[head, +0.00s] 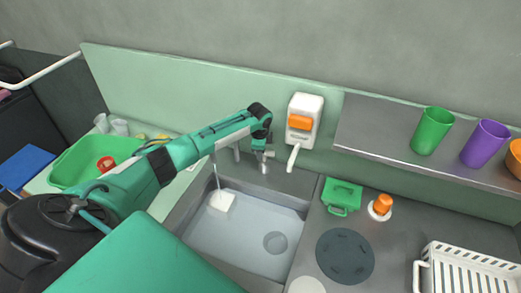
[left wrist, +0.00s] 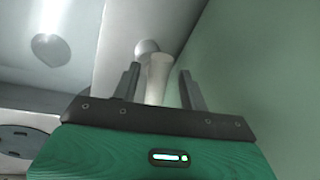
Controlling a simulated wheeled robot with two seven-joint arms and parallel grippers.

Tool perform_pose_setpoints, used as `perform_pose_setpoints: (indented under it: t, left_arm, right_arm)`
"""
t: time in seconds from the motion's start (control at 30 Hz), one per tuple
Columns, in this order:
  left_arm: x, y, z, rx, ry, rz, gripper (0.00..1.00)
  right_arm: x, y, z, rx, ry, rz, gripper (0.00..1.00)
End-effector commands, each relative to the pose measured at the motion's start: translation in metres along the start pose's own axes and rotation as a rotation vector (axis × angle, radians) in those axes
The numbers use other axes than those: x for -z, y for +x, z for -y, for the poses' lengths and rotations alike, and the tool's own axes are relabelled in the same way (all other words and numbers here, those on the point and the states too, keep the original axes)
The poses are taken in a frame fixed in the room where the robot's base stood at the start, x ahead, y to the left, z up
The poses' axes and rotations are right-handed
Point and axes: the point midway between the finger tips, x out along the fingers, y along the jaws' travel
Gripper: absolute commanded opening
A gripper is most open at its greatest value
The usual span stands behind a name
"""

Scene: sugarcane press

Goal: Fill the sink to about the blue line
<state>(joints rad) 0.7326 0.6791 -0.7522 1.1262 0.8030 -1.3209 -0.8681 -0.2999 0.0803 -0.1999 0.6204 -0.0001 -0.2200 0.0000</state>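The sink (head: 187,215) is a grey basin with pale water (head: 235,240) in it, and a dark round drain (head: 275,242) shows through. A thin stream (head: 216,172) falls at its back left, beside a small white patch (head: 222,201). I cannot make out the blue line. My left arm reaches over the sink to the faucet area at the back wall. In the left wrist view, my left gripper (left wrist: 159,72) is open, with a pale tapered faucet part (left wrist: 156,77) between its fingers, a gap on the right side. My right gripper is out of view.
A white dispenser with an orange block (head: 299,122) hangs on the wall right of my left gripper. Right of the sink are a green box (head: 342,194), an orange-topped bottle (head: 382,206) and a white rack (head: 470,268). Cups (head: 433,130) stand on a shelf; a green tub (head: 80,160) is left.

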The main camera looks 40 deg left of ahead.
Motion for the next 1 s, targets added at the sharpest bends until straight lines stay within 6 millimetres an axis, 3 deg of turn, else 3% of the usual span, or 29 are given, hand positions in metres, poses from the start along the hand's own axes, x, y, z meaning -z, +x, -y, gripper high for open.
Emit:
perform_pose_setpoints:
  t: [0.3, 0.47, 0.8, 1.0]
  left_arm:
    - [0.0, -0.001, -0.001, -0.001, 0.0, 0.001, 0.44]
    - [-0.001, -0.014, 0.0, 0.001, 0.001, 0.001, 0.44]
    - [0.0, -0.088, 0.0, 0.004, 0.002, 0.0, 0.44]
    - [0.0, -0.122, 0.0, 0.002, 0.0, -0.001, 0.44]
  right_arm:
    - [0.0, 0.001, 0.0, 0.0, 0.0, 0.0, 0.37]
    - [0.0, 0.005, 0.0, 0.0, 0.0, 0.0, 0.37]
    - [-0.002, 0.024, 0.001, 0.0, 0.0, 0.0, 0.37]
    - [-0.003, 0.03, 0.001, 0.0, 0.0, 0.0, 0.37]
